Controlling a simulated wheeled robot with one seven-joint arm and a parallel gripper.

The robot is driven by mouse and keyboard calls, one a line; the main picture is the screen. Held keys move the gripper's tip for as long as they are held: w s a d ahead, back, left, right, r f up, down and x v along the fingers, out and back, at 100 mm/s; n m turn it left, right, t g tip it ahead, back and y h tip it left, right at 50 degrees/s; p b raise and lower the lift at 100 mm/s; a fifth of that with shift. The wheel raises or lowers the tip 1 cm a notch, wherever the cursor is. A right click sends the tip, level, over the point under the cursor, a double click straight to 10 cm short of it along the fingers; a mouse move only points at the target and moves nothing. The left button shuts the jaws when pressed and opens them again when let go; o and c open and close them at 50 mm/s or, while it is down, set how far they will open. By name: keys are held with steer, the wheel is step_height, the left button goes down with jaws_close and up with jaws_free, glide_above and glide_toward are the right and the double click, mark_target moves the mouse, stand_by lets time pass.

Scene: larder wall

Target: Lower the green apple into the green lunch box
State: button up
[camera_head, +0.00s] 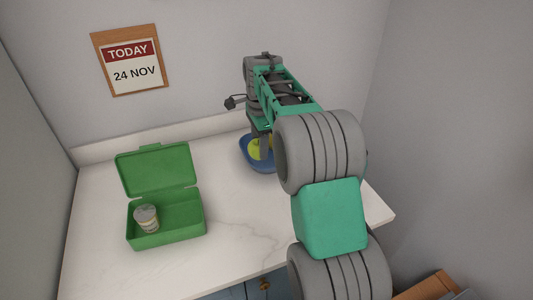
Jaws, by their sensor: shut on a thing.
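The green lunch box (190,236) stands on the left of the worktop with its lid (157,171) raised at the back. The green apple (254,150) is at the blue bowl (260,165), near the back wall. My gripper (262,139) points down over the bowl and is shut on the apple. My arm and gripper hide part of the apple and bowl. I cannot tell whether the apple still touches the bowl.
The white worktop (235,220) is clear between box and bowl. A calendar (127,61) hangs on the back wall.

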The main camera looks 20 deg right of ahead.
steer(key=s+a+r+p, duration=0.1)
steer(key=s+a+r, duration=0.2)
steer(key=a, duration=0.3)
steer(key=s+a+r, duration=0.3)
steer(key=a, duration=0.3)
steer(key=a+f+b, duration=0.1)
steer(key=a+f, duration=0.2)
steer(key=a, duration=0.4)
steer(key=s+a+f, duration=0.1)
steer(key=a+f, duration=0.2)
steer(key=a, duration=0.4)
steer(key=shift+b, duration=0.35)
steer(key=shift+s+d+f, duration=0.1)
steer(key=shift+f, duration=0.05)
steer(key=shift+f+b, duration=1.75)
steer(key=shift+f, duration=0.95)
steer(key=shift+f+b, duration=1.45)
steer(key=shift+f, duration=1.05)
steer(key=o, duration=1.6)
steer(key=shift+c, duration=0.2)
